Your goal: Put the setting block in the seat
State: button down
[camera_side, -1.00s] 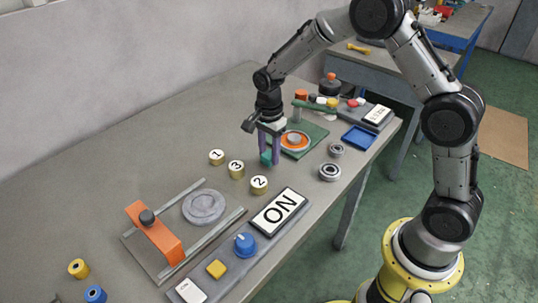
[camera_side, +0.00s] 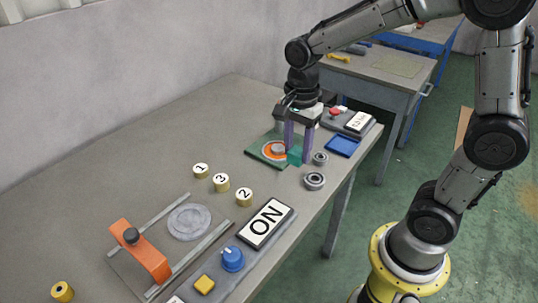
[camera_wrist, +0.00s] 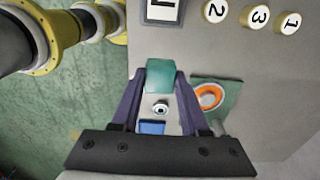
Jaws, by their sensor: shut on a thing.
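My gripper (camera_side: 298,153) points down over the right part of the bench, shut on a teal block (camera_side: 294,157), which I take to be the setting block. In the wrist view the block (camera_wrist: 161,76) sits between the purple fingers. In the side view it is low, at the right edge of a green plate (camera_side: 261,158) with an orange ring (camera_side: 270,152) and a grey centre; whether it touches anything I cannot tell. A grey round disc (camera_side: 189,222) lies between two rails at the left, beside an orange bridge (camera_side: 140,250). Which part is the seat is not clear.
Bearings (camera_side: 314,181) and a blue tray (camera_side: 342,146) lie near the gripper. Brass pieces numbered 1, 3 and 2 (camera_side: 221,183) stand mid-bench. A panel with an ON sign (camera_side: 266,223) and blue knob (camera_side: 232,259) runs along the front edge. The bench's back left is clear.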

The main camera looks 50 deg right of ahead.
jog(key=shift+s+r, duration=0.15)
jog(key=shift+s, duration=0.1)
jog(key=shift+w+r+m, duration=0.1)
jog(key=shift+r+m, duration=0.05)
jog(key=shift+m, duration=0.35)
jog(key=w+a+r+n, duration=0.1)
jog(key=w+a+r, duration=0.15)
jog(key=a, duration=1.35)
jog(key=w+a+f, duration=0.2)
jog(key=w+f, duration=0.1)
jog(key=w, duration=0.1)
jog(key=w+a+f, duration=0.2)
jog(key=w+f, duration=0.1)
jog(key=w, duration=0.1)
jog(key=w+a+f, duration=0.2)
jog(key=w+f, duration=0.1)
jog(key=w, duration=0.1)
jog(key=shift+w+a+f, duration=0.1)
jog(key=shift+f, duration=0.3)
jog(key=shift+w+a+f, duration=0.1)
jog(key=shift+f, duration=1.6)
